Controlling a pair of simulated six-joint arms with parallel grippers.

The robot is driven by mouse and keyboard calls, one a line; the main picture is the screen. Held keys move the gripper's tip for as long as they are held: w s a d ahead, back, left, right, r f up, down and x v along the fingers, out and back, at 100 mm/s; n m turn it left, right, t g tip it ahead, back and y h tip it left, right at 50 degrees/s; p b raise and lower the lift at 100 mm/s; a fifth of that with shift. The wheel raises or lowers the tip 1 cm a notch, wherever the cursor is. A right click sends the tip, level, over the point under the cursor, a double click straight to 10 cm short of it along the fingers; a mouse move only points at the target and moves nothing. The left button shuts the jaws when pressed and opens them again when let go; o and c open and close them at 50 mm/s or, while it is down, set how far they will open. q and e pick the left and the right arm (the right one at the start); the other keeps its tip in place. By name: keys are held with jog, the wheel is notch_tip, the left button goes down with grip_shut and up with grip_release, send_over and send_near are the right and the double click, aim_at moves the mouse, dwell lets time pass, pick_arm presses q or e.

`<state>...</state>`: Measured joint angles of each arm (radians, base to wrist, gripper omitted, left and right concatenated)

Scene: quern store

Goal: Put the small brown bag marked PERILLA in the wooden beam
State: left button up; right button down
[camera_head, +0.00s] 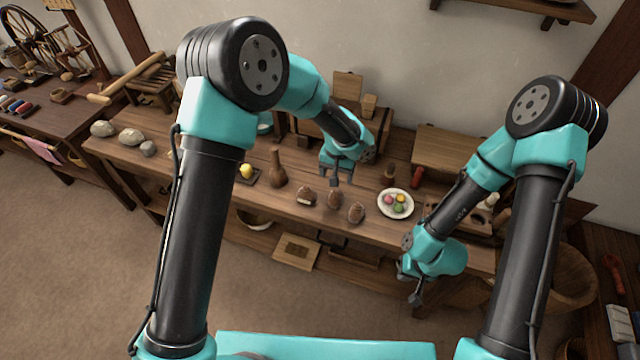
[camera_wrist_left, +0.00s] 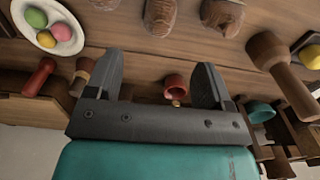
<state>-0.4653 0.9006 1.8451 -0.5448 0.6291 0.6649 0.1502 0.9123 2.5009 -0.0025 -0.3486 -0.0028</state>
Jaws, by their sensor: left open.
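Three small brown bags stand near the front edge of the table: a left one (camera_head: 306,196), a middle one (camera_head: 335,198) and a right one (camera_head: 356,213). Two show clearly in the left wrist view (camera_wrist_left: 160,18) (camera_wrist_left: 222,14). No marking is readable, so I cannot tell which is PERILLA. My left gripper (camera_head: 338,181) is open and empty above the table, behind the bags; its fingers show in the left wrist view (camera_wrist_left: 155,75). My right gripper (camera_head: 416,297) hangs before the table's front edge, its jaw state unclear. I cannot tell which wooden piece is the beam.
A white plate (camera_head: 382,205) with coloured balls stands right of the bags. Stones (camera_head: 131,136) lie at the table's left end.

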pick_arm(q)
jog(key=s+a+f+n+h, duration=0.2)
jog(key=s+a+f, duration=0.6)
jog(key=s+a, duration=0.3)
jog(key=s+a+f+n+h, duration=0.1)
jog(key=s+a+f+n, duration=0.2)
jog(key=s+a+f, duration=0.5)
jog(key=s+a, duration=0.4)
jog(key=a, duration=0.1)
jog(key=shift+s+t+h, duration=0.25)
jog(key=shift+t+h, duration=0.15)
jog(key=shift+f, duration=0.1)
pick_arm(e)
jog(key=c, duration=1.8)
grip_release()
